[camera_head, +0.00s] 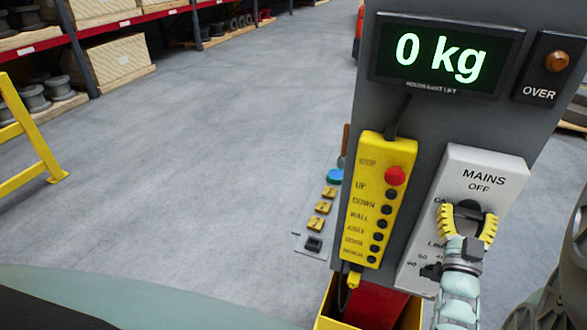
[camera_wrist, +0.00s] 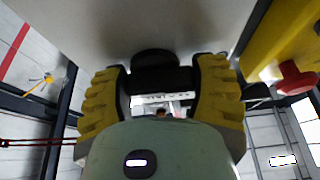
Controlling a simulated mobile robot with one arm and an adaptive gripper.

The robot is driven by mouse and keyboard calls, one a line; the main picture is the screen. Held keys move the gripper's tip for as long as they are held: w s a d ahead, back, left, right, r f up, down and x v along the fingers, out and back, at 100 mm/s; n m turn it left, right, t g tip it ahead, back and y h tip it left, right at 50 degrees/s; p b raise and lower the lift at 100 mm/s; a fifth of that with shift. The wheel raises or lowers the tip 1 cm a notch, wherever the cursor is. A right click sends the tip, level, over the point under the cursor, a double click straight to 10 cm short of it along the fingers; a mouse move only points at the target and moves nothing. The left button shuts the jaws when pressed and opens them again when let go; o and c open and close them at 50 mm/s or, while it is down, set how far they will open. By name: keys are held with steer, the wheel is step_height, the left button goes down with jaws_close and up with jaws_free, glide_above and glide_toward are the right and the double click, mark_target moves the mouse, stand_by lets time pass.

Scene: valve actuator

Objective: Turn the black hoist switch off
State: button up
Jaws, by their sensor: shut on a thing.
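The black hoist switch (camera_head: 468,207) is a rotary knob on the white MAINS panel (camera_head: 486,161), below the printed OFF. My gripper (camera_head: 467,222) reaches it from below, with a yellow ridged finger on either side of the knob, shut on it. The fingers hide most of the knob, so its exact angle cannot be told. In the wrist view, the black knob (camera_wrist: 153,58) lies between the two finger tips of my gripper (camera_wrist: 160,82).
A yellow pendant (camera_head: 377,205) with a red button hangs left of the panel. A smaller black knob (camera_head: 431,272) sits low on the panel. The display (camera_head: 446,54) above reads 0 kg. A yellow rail (camera_head: 30,130) and shelves stand left; the floor between is open.

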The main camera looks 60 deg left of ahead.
steer(key=shift+m, duration=0.4)
steer(key=m+h+b, duration=0.1)
steer(key=m+b, duration=0.1)
steer(key=m, duration=0.1)
steer(key=m+t+h+b, duration=0.1)
steer(key=m+h+b, duration=0.1)
steer(key=m, duration=0.1)
steer(key=shift+s+f+m+h, duration=0.1)
steer(key=shift+m+h, duration=0.2)
steer(key=shift+m, duration=0.1)
steer(key=m+h+b, duration=0.1)
steer(key=m+b, duration=0.1)
steer(key=m, duration=0.1)
steer(key=m+h+b, duration=0.1)
steer(key=m+b, duration=0.2)
steer(key=shift+h, duration=0.4)
steer(key=m, duration=0.1)
steer(key=m+h+b, duration=0.1)
steer(key=m, duration=0.2)
steer(key=shift+r+g+h+b, duration=0.25)
steer(key=shift+g+h+b, duration=0.05)
steer(key=shift+h+b, duration=0.1)
steer(key=shift+r+m, duration=0.15)
steer(key=shift+m, duration=0.75)
steer(key=shift+m+g+h, duration=0.3)
steer(key=shift+m+g, duration=0.4)
steer(key=shift+m, duration=0.5)
steer(key=o, duration=1.2)
